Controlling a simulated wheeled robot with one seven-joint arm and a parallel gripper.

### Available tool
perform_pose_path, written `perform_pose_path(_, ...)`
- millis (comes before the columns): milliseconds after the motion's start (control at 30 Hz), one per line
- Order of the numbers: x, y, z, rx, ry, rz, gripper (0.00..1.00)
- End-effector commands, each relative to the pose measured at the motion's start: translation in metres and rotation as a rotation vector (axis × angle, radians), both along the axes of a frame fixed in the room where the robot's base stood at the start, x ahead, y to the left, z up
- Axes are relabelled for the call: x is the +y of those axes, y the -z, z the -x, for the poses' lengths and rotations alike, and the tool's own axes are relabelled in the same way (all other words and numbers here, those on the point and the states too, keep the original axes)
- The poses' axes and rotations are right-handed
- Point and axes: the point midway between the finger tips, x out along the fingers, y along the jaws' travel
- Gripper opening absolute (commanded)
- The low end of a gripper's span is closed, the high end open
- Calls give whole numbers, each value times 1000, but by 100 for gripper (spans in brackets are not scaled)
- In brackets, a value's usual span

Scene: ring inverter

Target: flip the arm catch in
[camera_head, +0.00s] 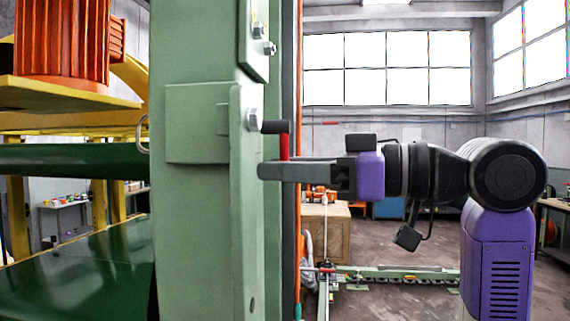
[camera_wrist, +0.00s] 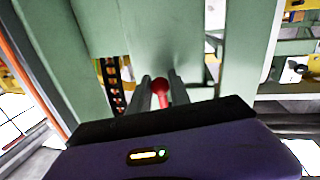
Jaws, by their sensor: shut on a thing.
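The arm catch is a short dark pin with a red handle (camera_head: 284,141), on the side of the pale green upright. The handle hangs down from the pin to the level of my fingers. My gripper (camera_head: 268,171) reaches in from the right, its fingers level and their tips close to the green upright. In the wrist view the red handle (camera_wrist: 160,88) sits between the two grey fingers, and my gripper is shut on it. The handle's lower end is hidden by the fingers in the head view.
The green upright (camera_head: 195,220) with bolts and a plate fills the left middle. Dark green rollers (camera_head: 75,160) and an orange motor (camera_head: 62,45) stand left of it. A wooden crate (camera_head: 330,235) and a low green rail lie behind. Open floor shows at the right.

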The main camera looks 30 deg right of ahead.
Motion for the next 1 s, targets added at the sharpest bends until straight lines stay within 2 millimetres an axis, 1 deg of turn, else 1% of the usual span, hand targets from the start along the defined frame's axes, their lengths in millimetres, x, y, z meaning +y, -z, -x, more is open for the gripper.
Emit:
perform_pose_path(133,2,-1,3,51,-1,-36,0)
perform_pose_path(400,3,0,4,56,-1,-40,0)
perform_pose_path(433,3,0,4,56,-1,-40,27)
perform_pose_path(500,3,0,3,56,-1,-40,41)
perform_pose_path(533,3,0,3,56,-1,-40,45)
perform_pose_path(867,1,0,4,55,0,-40,45)
perform_pose_path(1000,-9,1,13,53,3,-40,45)
